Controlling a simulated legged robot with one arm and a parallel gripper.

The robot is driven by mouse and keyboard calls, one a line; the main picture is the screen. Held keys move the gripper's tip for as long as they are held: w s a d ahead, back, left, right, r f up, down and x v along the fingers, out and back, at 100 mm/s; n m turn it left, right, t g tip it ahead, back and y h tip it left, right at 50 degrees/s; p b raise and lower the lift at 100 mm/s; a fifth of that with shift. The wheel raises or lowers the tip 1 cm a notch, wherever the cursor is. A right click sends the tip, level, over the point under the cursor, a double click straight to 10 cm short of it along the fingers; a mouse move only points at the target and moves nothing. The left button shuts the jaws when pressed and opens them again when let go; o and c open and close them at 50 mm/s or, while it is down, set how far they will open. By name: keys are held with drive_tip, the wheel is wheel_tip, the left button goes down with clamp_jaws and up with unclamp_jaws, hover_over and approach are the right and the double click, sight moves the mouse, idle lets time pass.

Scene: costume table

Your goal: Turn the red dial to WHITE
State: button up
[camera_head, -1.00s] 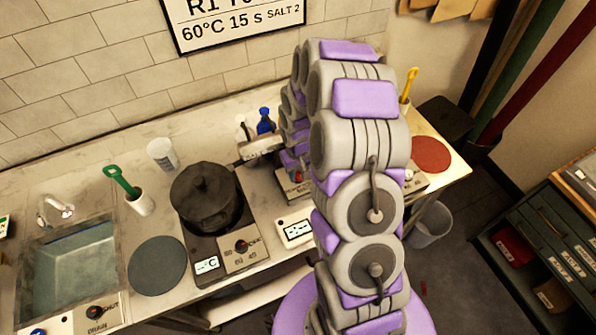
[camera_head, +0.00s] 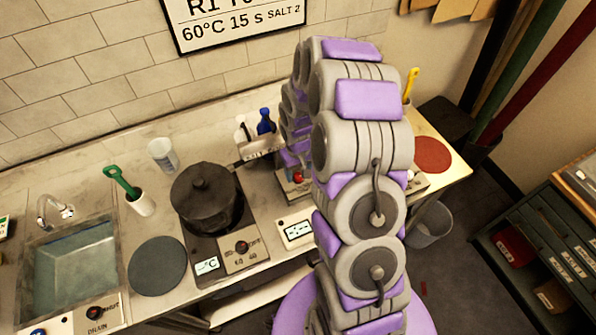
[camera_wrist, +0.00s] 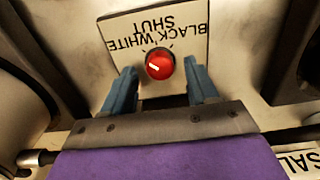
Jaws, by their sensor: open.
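The red dial (camera_wrist: 160,65) sits on a pale plate (camera_wrist: 185,50) in the wrist view. Upside-down lettering on the plate reads WHITE to the left, BLACK to the right, and SHUT above. The dial's white mark lies on its left half, pointing roughly left. My gripper (camera_wrist: 161,85) is open, with one blue-grey finger on each side of the dial and visible gaps between.
A dark lidded pot (camera_head: 205,197) stands on a hotplate with a black dial (camera_head: 242,248), left of my arm. A blue bottle (camera_head: 265,122) and a salt label (camera_head: 265,147) are behind. A sink (camera_head: 75,270) lies far left.

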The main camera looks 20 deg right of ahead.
sight(298, 175)
wheel_tip(298, 175, up, 16)
drive_tip(key=shift+r+p, duration=0.25)
drive_tip(key=shift+p, duration=0.2)
drive_tip(key=s+a+r+b, duration=0.1)
drive_tip(key=s+a+b, duration=0.1)
drive_tip(key=s, duration=0.8)
drive_tip(key=s+a+r+g+b, duration=0.1)
drive_tip(key=s+a, duration=0.3)
drive_tip(key=s, duration=0.6)
drive_tip(key=s+a+r+b, duration=0.1)
drive_tip(key=s+a+b, duration=0.2)
drive_tip(key=s, duration=0.8)
drive_tip(key=shift+a+r+g, duration=0.25)
drive_tip(key=shift+a+g, duration=0.05)
drive_tip(key=shift+g, duration=0.1)
